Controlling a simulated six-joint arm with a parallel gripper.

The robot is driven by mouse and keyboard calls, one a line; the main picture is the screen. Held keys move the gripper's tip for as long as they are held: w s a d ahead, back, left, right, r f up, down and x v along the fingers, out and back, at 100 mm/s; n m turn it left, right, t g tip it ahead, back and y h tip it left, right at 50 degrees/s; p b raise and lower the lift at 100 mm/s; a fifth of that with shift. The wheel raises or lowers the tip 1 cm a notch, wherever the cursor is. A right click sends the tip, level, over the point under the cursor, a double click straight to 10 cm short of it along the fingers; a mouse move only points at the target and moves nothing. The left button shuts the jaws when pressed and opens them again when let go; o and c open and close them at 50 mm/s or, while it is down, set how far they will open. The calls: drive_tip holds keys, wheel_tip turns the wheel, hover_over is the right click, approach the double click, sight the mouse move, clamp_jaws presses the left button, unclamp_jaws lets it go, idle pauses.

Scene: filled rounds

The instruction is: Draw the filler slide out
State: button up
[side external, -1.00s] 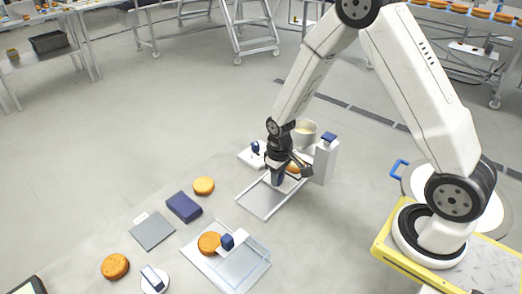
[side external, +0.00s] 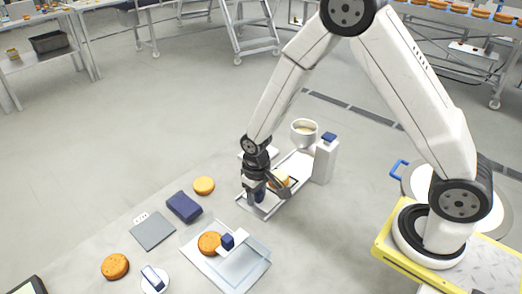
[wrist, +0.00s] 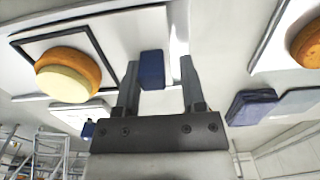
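The filler slide (side external: 293,163) is a white plate with a dark-edged square opening and a blue knob, drawn out along its rails towards the lower left. In the wrist view its blue knob (wrist: 152,70) stands between the fingers. An orange round (side external: 279,181) with a pale cream top sits at the dark square; it also shows in the wrist view (wrist: 66,76). My gripper (side external: 257,194) is low over the slide's outer end. Its fingers stand either side of the knob, with a clear gap on the right; the left finger is close to it, contact unclear.
A white post with a blue top (side external: 326,160) and a pale bowl (side external: 303,132) stand behind the slide. A clear tray (side external: 245,270) with another round lies in front. A dark blue block (side external: 184,207), a grey plate (side external: 152,231) and loose rounds lie to the left.

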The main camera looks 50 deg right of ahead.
drive_tip(key=shift+o, duration=0.9)
drive_tip(key=shift+d, duration=0.1)
drive_tip(key=shift+r, duration=0.15)
drive_tip(key=shift+r, duration=3.8)
drive_tip(key=shift+s+d+r, duration=0.15)
drive_tip(key=shift+s+r, duration=0.15)
drive_tip(key=s+d+r+t, duration=0.2)
drive_tip(key=s+d+r, duration=0.2)
drive_tip(key=s, duration=0.5)
drive_tip(key=shift+s+d+t, duration=0.2)
drive_tip(key=shift+s+t, duration=0.1)
drive_tip(key=shift+s, duration=0.1)
